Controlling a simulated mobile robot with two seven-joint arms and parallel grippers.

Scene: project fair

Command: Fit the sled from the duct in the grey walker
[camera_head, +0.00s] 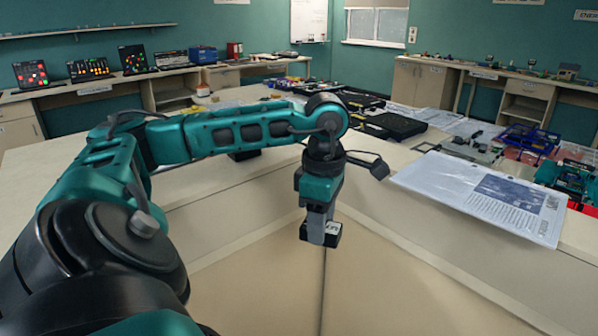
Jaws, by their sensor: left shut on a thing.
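My left arm reaches in from the left. Its gripper (322,232) points down in front of the near edge of the worktop. It is shut on a small black block with a white label (333,229), held clear of the worktop. I cannot tell for sure whether this block is the sled. The grey walker and the duct cannot be made out for certain among the small items on the tables. My right gripper is not in view.
A pale L-shaped worktop (375,215) bends around the gripper. A printed sheet (483,195) lies on it at right. Black trays (395,124), a blue frame (528,138) and several small parts crowd the right side. Boards (88,68) stand on the back-left bench.

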